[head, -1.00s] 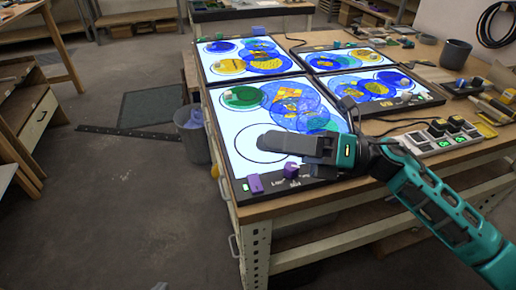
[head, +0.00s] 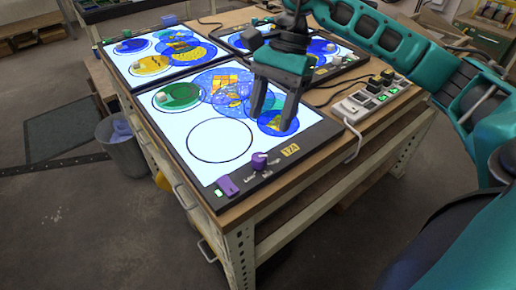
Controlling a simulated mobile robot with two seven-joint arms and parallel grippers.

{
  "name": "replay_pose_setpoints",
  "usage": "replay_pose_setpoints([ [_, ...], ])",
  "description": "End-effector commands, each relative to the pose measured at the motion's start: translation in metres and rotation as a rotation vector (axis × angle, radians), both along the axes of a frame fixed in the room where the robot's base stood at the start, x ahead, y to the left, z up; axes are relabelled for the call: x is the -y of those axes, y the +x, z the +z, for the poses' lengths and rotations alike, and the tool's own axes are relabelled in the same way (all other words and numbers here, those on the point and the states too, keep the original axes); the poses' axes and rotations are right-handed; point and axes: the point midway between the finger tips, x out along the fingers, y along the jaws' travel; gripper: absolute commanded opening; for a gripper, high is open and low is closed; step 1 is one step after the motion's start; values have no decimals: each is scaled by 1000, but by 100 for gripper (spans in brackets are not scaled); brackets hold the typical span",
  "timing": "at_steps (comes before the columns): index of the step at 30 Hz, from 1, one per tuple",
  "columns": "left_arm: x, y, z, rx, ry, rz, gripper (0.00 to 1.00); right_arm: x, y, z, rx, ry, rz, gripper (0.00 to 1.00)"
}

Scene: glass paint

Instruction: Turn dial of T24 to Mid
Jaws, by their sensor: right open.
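A purple dial (head: 259,160) sits on the dark front frame of the nearest light panel (head: 180,150). Small white setting words stand around it; its exact setting is hard to read. A yellow label (head: 290,150) is right of the dial, too small to read surely. My right gripper (head: 273,116) is open and empty, with its two fingers pointing down above the panel's right part. It is behind the dial and slightly to its right, apart from it. It partly covers the blue glass discs. My left gripper is not in view.
A purple block (head: 227,186) sits left of the dial on the same frame. Coloured glass discs (head: 178,96) lie on the panel. Other lit panels stand behind. A power strip (head: 365,102) with cables lies at the right.

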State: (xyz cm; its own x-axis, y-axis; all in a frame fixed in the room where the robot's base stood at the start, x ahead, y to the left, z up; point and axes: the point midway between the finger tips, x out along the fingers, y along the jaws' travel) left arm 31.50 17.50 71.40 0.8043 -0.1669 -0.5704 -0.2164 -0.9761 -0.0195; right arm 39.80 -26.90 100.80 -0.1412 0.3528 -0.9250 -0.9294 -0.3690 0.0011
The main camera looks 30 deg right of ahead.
Motion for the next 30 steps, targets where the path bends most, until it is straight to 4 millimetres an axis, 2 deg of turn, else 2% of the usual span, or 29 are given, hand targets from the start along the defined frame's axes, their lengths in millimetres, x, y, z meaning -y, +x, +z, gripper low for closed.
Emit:
replay_pose_setpoints([
  [1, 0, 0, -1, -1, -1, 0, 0, -4, -3, -12, -4, 0, 2, 57],
  [6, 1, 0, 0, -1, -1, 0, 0, -17, -7, -43, -3, 2, 1, 57],
  [12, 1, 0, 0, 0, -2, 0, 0, -27, -11, -69, -1, 4, 0, 57],
  [18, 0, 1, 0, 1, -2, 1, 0, -31, -12, -78, 0, 3, 0, 57],
  [25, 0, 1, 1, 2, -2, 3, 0, -31, -12, -78, 1, 3, -1, 57],
  [30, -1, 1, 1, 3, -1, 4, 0, -31, -12, -78, 1, 3, -1, 41],
])
